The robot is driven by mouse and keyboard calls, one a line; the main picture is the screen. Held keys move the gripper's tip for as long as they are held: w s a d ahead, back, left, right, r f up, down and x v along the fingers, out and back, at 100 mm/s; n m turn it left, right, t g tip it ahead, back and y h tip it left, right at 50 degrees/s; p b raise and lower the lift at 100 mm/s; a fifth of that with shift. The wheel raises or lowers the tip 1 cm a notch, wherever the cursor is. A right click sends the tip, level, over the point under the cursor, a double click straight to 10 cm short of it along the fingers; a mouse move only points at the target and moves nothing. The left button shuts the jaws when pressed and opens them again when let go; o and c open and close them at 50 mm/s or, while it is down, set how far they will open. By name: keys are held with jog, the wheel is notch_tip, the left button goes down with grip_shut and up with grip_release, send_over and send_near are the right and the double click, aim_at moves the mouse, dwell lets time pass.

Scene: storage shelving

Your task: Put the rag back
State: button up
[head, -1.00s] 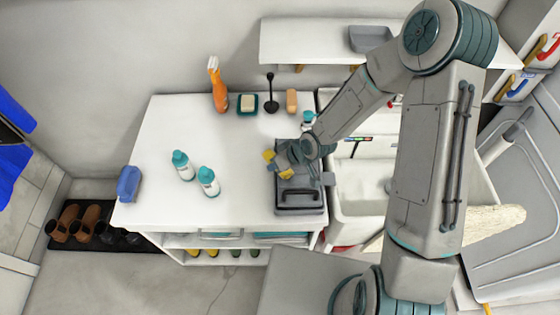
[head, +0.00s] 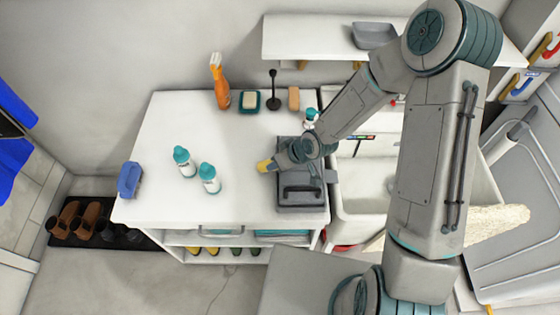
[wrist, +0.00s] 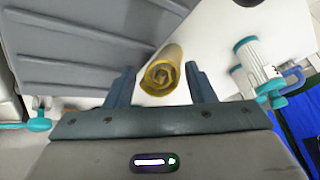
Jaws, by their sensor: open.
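A yellow rolled rag (wrist: 162,76) shows end-on in the wrist view. It lies between the two spread fingers of my gripper (wrist: 162,86), with a visible gap to each finger. In the head view the rag (head: 265,166) is a small yellow shape on the left of my gripper (head: 275,163), at the left edge of the grey box (head: 301,208) on the white table. My gripper is open and low over the box's left side. The hand hides part of the rag and box, so I cannot tell what the rag rests on.
Two white bottles with teal caps (head: 184,163) stand left of my gripper. A blue brush (head: 129,180) is at the table's left edge. An orange spray bottle (head: 220,84), a soap dish (head: 249,101) and a sponge (head: 293,99) line the back. The white sink (head: 365,188) is at right.

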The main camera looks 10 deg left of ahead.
jog(key=shift+w+d+f, duration=0.1)
jog(key=shift+d+f, duration=0.15)
jog(key=shift+d, duration=0.1)
jog(key=shift+r+p, duration=0.4)
jog(key=shift+p, duration=0.05)
jog(key=p+v, duration=0.2)
jog(key=v, duration=1)
jog(key=shift+a+r, duration=0.3)
jog(key=shift+w, duration=0.1)
